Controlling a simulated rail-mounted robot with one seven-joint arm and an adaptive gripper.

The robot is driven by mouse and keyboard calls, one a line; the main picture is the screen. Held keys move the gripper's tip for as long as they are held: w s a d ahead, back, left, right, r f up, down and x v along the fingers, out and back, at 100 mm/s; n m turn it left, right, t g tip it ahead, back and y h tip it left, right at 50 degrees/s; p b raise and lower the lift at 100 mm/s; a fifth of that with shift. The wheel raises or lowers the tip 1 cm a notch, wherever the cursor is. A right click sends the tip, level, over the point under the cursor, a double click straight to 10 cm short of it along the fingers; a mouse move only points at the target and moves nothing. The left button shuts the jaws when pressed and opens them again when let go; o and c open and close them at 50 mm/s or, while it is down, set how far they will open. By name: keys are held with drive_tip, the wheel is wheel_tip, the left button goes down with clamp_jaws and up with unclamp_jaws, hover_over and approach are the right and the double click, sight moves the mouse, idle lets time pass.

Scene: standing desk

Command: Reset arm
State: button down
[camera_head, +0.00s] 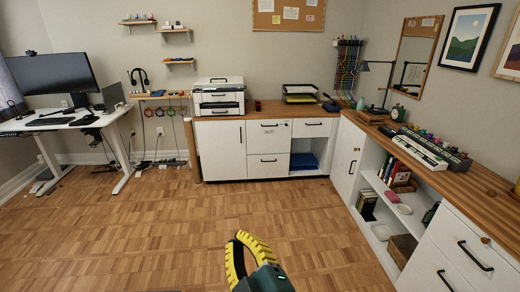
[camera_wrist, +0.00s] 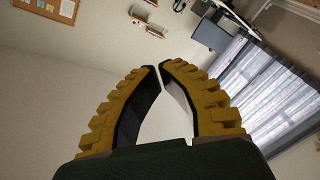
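My gripper (camera_head: 239,237) has yellow ribbed fingers on a dark green body. In the head view it stands at the bottom centre, in front of the open wood floor. In the wrist view my gripper (camera_wrist: 157,67) shows its two curved fingers with the tips drawn together, almost touching. Nothing is held between them. The gap between the fingers shows only plain wall. The wrist view is tilted.
A standing desk (camera_head: 60,121) with a monitor (camera_head: 52,75) is at the left. White cabinets (camera_head: 221,150) with a wooden counter line the back and right. A printer (camera_head: 219,97) sits on the counter. The wood floor (camera_head: 170,225) is clear.

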drive_tip(key=s+d+r+m+t+h+p, duration=0.1)
drive_tip(key=s+d+r+m+t+h, duration=0.3)
drive_tip(key=s+r+m, duration=0.4)
drive_tip(key=s+d+r+m+t+h, duration=0.2)
drive_tip(key=s+d+r+m+h, duration=0.3)
drive_tip(key=r, duration=0.5)
wheel_tip(320, 180, up, 38)
drive_tip(key=w+d+m+y+p, duration=0.1)
drive_tip(key=p, duration=3.7)
drive_tip(key=shift+w+d+r+p, duration=0.15)
drive_tip(key=shift+r+p, duration=0.05)
drive_tip(key=shift+p, duration=0.1)
